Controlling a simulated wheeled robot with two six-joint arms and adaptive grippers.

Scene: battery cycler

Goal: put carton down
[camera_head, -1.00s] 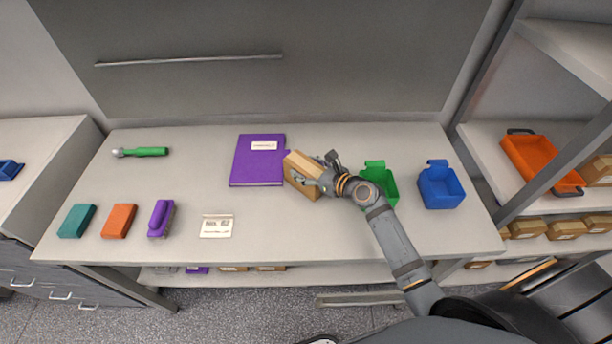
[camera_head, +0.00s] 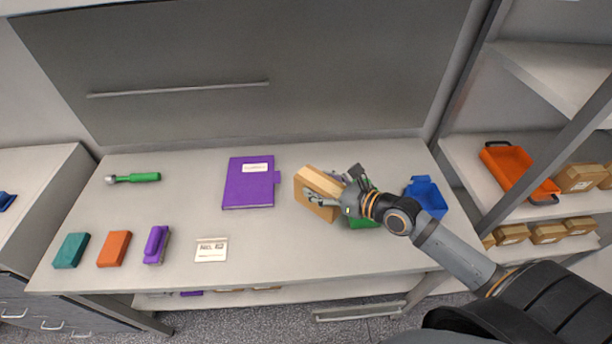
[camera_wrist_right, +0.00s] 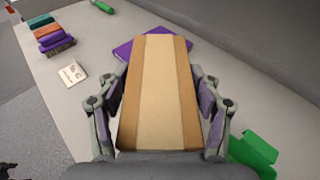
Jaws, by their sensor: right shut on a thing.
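A brown cardboard carton (camera_head: 316,192) with a lighter tape band is held in my right gripper (camera_head: 338,200), over the workbench (camera_head: 200,215) just right of the purple binder (camera_head: 250,183). In the right wrist view the carton (camera_wrist_right: 155,95) fills the middle, with a finger of my right gripper (camera_wrist_right: 158,115) on each side of it. I cannot tell whether its underside touches the bench. My left gripper is not in view.
A green bin (camera_head: 362,221), partly hidden by my right arm, and a blue bin (camera_head: 427,196) stand to the right. A green-handled tool (camera_head: 135,178), teal block (camera_head: 71,250), orange block (camera_head: 115,248), purple brush (camera_head: 156,245) and white card (camera_head: 211,250) lie left.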

